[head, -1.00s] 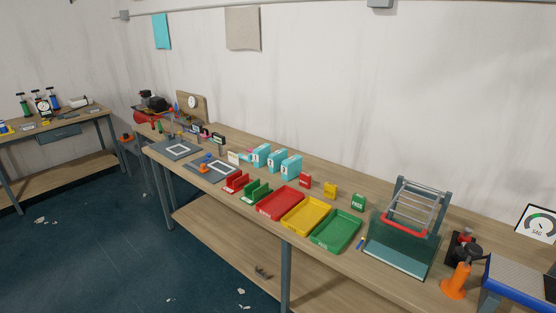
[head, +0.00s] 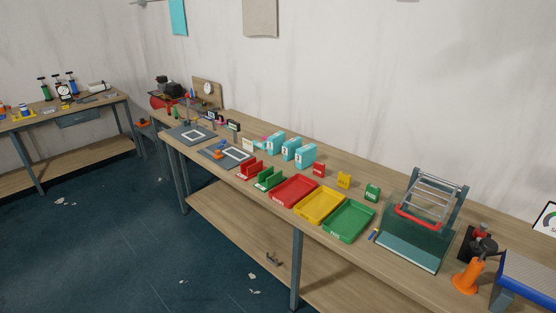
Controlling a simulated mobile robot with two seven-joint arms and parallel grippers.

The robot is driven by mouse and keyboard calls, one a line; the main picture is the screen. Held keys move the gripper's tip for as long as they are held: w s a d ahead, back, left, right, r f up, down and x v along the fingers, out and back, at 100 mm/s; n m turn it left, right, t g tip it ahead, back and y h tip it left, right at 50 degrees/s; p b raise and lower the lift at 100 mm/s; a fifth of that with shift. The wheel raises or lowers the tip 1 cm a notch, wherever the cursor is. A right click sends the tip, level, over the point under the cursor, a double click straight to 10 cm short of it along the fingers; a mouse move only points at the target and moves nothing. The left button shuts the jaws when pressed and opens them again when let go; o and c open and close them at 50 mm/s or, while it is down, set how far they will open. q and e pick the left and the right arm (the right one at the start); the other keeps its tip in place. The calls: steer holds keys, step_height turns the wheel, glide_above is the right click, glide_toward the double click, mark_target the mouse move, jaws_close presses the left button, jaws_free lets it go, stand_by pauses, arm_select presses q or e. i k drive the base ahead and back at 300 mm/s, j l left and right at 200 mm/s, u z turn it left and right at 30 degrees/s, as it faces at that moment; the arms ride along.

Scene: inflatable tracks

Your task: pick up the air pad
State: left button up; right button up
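No object is plainly recognisable as the air pad at this distance. Several upright turquoise numbered blocks (head: 291,149) stand behind, towards the wall. Neither of my grippers is in view.
Red (head: 294,190), yellow (head: 319,205) and green (head: 348,221) trays line the bench front. Another bench (head: 75,119) is at far left. Open blue floor with scraps lies in front.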

mark_target(290, 147)
steer(key=i+j+u, duration=0.3)
steer(key=i, duration=0.4)
steer(key=i+l+u, duration=0.1)
steer(key=i+u, duration=0.15)
steer(key=i, duration=0.5)
steer(key=i+j+z, duration=0.2)
steer(key=i+z, duration=0.25)
steer(key=i, duration=0.35)
steer(key=i+j+z, duration=0.45)
steer(key=i, duration=0.3)
steer(key=i+j+z, duration=0.45)
steer(key=i+j, duration=0.25)
steer(key=i+j+z, duration=0.9)
steer(key=j, duration=0.2)
steer(key=i+j+z, duration=0.15)
steer(key=j+z, duration=0.15)
steer(key=j, duration=0.2)
